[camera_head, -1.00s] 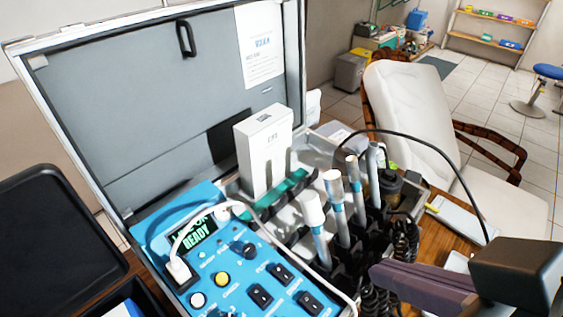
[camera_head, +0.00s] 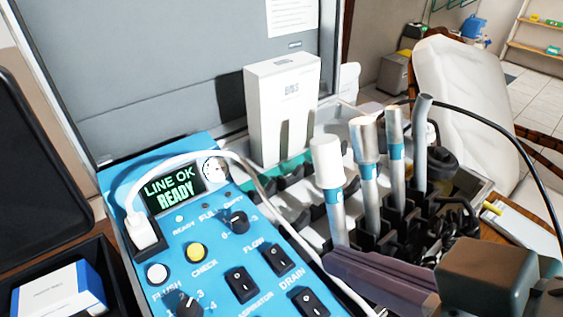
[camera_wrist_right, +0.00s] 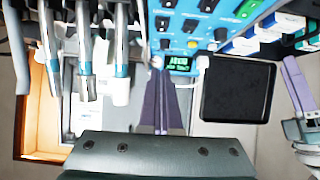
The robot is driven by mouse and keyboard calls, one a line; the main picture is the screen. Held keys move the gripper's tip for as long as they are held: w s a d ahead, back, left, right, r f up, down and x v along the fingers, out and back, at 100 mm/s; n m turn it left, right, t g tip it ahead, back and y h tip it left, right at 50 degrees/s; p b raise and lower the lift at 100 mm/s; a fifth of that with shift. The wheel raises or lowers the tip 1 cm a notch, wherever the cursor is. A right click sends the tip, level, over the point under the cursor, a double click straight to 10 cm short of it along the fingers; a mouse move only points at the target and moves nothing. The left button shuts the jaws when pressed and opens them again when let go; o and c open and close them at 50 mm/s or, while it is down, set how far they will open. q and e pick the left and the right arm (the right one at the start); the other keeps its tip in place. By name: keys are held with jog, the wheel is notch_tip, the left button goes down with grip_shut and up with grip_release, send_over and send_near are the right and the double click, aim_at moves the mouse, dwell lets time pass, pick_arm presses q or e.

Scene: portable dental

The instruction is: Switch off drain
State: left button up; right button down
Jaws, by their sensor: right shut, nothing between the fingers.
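The blue control panel (camera_head: 215,250) sits in the open case, its screen (camera_head: 172,190) reading "LINE OK READY". The black drain rocker switch (camera_head: 276,261) has the label DRAIN just below it. Its on or off position is too small to tell. My right gripper (camera_head: 332,265) is shut and empty, its purple fingers over the panel's right edge, just right of the drain switch; whether they touch anything is unclear. In the right wrist view its fingers (camera_wrist_right: 161,80) point at the screen end of the panel. My left gripper (camera_wrist_right: 297,85) shows only there, at the right edge.
Other rocker switches (camera_head: 242,285) (camera_head: 309,303) lie close by. A white cable (camera_head: 262,195) loops over the panel. Upright handpieces (camera_head: 330,185) stand right of the panel, and a white box (camera_head: 283,110) behind it. A black tray (camera_head: 45,170) is at left.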

jog(key=shift+w+f, duration=0.1)
jog(key=b, duration=0.2)
send_over(271, 246)
jog(key=s+d, duration=0.2)
jog(key=s, duration=0.1)
notch_tip(271, 246, down, 6)
jog(key=shift+w+f, duration=0.1)
notch_tip(271, 246, down, 2)
jog(key=shift+f+b, duration=0.2)
jog(key=shift+b, duration=0.2)
jog(key=shift+w+a+f, duration=0.1)
jog(key=shift+f, duration=0.4)
jog(key=shift+w+a+f, duration=0.1)
jog(key=shift+f, duration=0.1)
jog(key=shift+w+r, duration=0.1)
